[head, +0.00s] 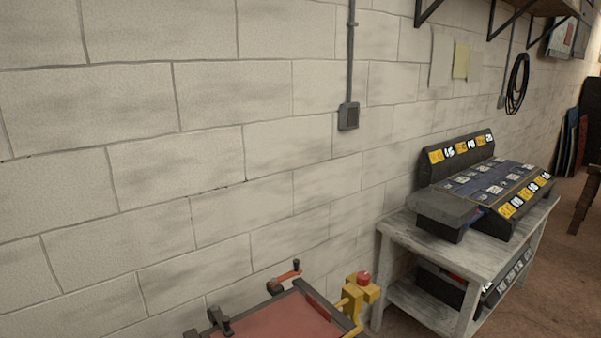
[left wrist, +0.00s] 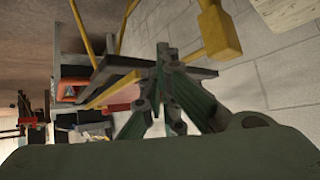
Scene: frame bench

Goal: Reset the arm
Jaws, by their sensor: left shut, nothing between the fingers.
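My left gripper (left wrist: 163,56) shows in the left wrist view, its dark green-grey fingers drawn together with nothing seen between them. Behind the fingertips are the dark and wooden edges of a bench-like structure (left wrist: 112,86); I cannot tell whether the fingers touch it. Neither of my arms shows in the head view. My right gripper is in no view.
In the head view, a red-topped frame bench (head: 275,325) with a yellow fitting (head: 361,291) stands at the bottom, against the block wall (head: 130,120). A grey table (head: 460,251) at right bears a dark labelled rack (head: 490,190). A yellow part (left wrist: 221,34) is near the left gripper.

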